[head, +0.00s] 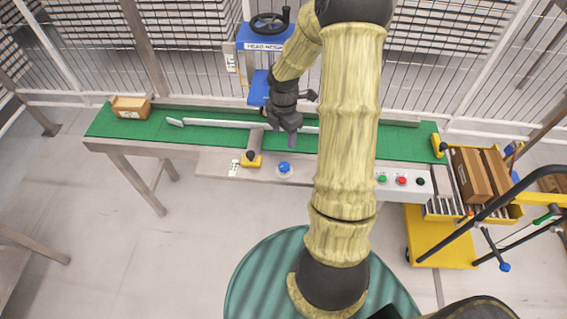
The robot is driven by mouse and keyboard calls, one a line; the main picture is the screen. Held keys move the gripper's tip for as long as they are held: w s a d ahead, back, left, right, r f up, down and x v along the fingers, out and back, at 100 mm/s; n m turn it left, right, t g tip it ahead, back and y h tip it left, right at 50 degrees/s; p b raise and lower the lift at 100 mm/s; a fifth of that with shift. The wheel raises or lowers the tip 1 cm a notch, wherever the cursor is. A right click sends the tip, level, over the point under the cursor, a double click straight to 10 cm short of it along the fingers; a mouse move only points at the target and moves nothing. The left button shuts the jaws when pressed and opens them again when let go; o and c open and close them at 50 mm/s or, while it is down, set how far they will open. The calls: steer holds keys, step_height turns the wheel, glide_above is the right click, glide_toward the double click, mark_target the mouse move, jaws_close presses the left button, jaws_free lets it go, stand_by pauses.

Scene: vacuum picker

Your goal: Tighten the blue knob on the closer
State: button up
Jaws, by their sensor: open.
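A blue knob (284,168) sits on a pale round base on the grey front ledge of the green conveyor. A blue machine (262,38) with a black handwheel and a label that seems to read "HEAD HEIGHT" stands behind the belt. I take it to be the closer, but cannot be sure. My gripper (289,137) points down over the belt, above and slightly right of the blue knob in the picture, apart from it. It is open, and I see nothing held. Its fingertips are small and partly hard to make out.
A yellow clamp with a black knob (251,158) sits left of the blue knob. A pale guide rail (205,124) runs along the belt (180,134). A carton (131,107) lies at left. Buttons (401,180) and a yellow cart (440,235) with cartons are at right.

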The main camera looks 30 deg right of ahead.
mark_target(283, 166)
step_height(283, 166, down, 16)
steer(key=shift+r+b, duration=0.15)
steer(key=shift+b, duration=0.3)
steer(key=c, duration=1)
